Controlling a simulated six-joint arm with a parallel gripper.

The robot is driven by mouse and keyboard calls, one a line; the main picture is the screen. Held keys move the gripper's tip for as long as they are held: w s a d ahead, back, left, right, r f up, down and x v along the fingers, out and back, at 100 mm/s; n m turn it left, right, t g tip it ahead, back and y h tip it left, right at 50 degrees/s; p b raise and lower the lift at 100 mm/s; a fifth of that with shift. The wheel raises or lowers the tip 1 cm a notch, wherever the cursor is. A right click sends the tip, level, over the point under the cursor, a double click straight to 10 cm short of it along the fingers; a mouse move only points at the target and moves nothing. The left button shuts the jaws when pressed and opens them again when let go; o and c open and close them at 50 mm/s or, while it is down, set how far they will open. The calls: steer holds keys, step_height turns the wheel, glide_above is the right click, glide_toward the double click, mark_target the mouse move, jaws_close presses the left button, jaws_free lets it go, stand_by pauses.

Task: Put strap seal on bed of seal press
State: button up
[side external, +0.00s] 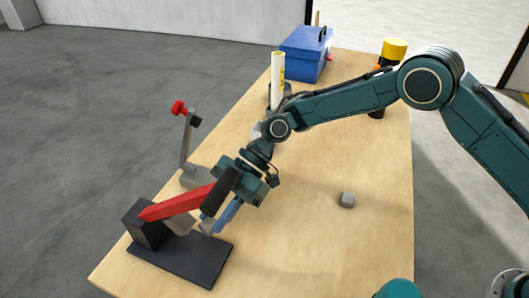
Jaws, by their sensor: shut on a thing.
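A seal press with a black base plate (190,262), a black upright block and a red arm (178,203) stands at the near left of the table. A grey block hangs under the red arm. My gripper (212,223) points down beside the free end of the red arm, at the right rear edge of the base plate. It is shut on a small grey piece (206,226), which looks like the strap seal. The fingers partly hide this piece. I cannot tell whether it touches the plate.
A grey lever tool with a red knob (179,108) stands behind the press. A small grey cube (347,200) lies at the right on the wooden table (310,245). A blue toolbox (304,58), a white tube (278,80) and a yellow-capped item (394,50) stand at the back.

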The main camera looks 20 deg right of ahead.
mark_target(202, 246)
steer(key=shift+s+a, duration=0.3)
steer(key=shift+a, duration=0.45)
steer(key=shift+s+a, duration=0.3)
steer(key=shift+a, duration=0.4)
steer(key=shift+s+a, duration=0.3)
steer(key=shift+a, duration=0.45)
steer(key=shift+a+f, duration=0.1)
steer(key=shift+f, duration=1.7)
steer(key=shift+f, duration=0.1)
steer(key=o, duration=1)
steer(key=shift+o, duration=0.2)
steer(key=v, duration=1.2)
steer(key=shift+r, duration=0.25)
steer(key=shift+s, duration=0.1)
